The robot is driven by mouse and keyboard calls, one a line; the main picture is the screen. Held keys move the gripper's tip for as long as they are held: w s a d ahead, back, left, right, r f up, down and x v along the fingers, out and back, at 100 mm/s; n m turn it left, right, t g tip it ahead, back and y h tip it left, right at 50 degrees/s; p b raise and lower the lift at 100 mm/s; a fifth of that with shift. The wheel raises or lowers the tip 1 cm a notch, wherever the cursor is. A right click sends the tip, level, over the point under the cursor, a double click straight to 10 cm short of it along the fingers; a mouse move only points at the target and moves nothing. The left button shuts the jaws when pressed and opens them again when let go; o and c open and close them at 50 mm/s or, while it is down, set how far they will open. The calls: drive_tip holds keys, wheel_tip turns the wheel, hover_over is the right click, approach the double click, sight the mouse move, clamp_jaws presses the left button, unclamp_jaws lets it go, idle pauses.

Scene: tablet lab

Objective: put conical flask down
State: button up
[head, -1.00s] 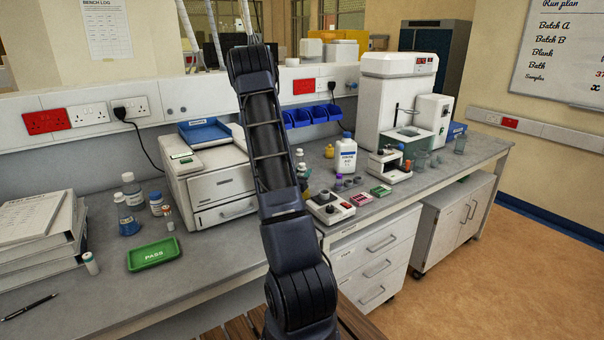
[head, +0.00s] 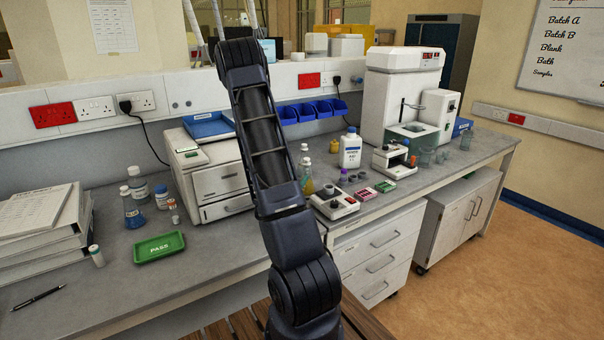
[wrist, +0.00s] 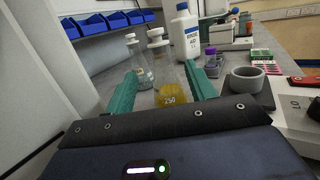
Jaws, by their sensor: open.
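A conical flask (wrist: 172,97) with yellow liquid and a "250" mark stands on the grey bench (head: 240,250), between and just in front of my gripper's teal fingers in the wrist view. It shows as a small yellow shape (head: 308,184) beside my arm in the head view. My gripper (wrist: 162,72) is open, its fingers spread on either side of the flask. The flask's base is hidden behind the gripper body in the wrist view. In the head view my arm hides the gripper. Another conical flask (head: 133,214), with blue liquid, stands far left.
A white labelled bottle (wrist: 186,38) and a clear capped bottle (wrist: 140,66) stand behind the flask. A white device with a grey ring (wrist: 247,82) is close on the right. Blue bins (wrist: 115,20) hang on the back wall. A white printer-like box (head: 215,175) stands left of my arm.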

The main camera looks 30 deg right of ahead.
drive_tip(key=s+a+r+m+g+y, duration=0.2)
drive_tip(key=s+a+r+m+g, duration=0.1)
drive_tip(key=s+r+m+g, duration=0.45)
drive_tip(key=s+a+r+m+g+y, duration=0.2)
drive_tip(key=s+r+m+g, duration=0.35)
drive_tip(key=s+m, duration=0.4)
drive_tip(key=s+a+r+m+t+y, duration=0.2)
drive_tip(key=a+r+y, duration=0.1)
drive_tip(key=a, duration=0.4)
drive_tip(key=s+a+r+m+t+y, duration=0.2)
drive_tip(key=a+y, duration=0.3)
drive_tip(key=a, duration=0.3)
drive_tip(key=s+a+r+m+t+y, duration=0.3)
drive_tip(key=a+y, duration=0.2)
drive_tip(key=a, duration=0.2)
drive_tip(key=shift+s+a+r+t, duration=0.2)
drive_tip(key=shift+a+r+t, duration=0.1)
drive_tip(key=shift+a, duration=0.05)
